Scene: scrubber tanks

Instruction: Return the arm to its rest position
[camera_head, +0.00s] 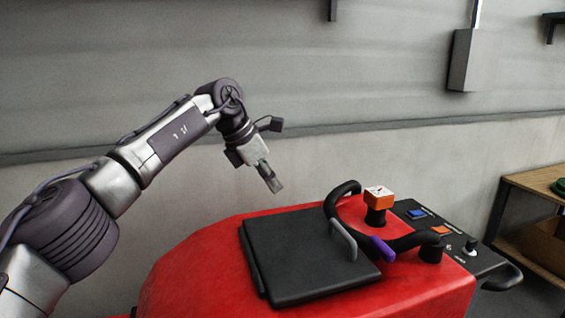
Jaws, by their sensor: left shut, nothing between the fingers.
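My left arm reaches in from the left, raised and bent at its far joint. My left gripper (274,184) points down and right, shut and empty, in the air above the back of the red scrubber machine (190,262). It is apart from the machine's black lid (305,262), which lies flat on top with a grey handle (343,240) standing at its right side. My right gripper is not in view.
A black curved handlebar (333,200) with a purple grip (382,248) rises right of the lid. A wooden shelf (535,182) is at far right. A grey wall (330,165) runs behind.

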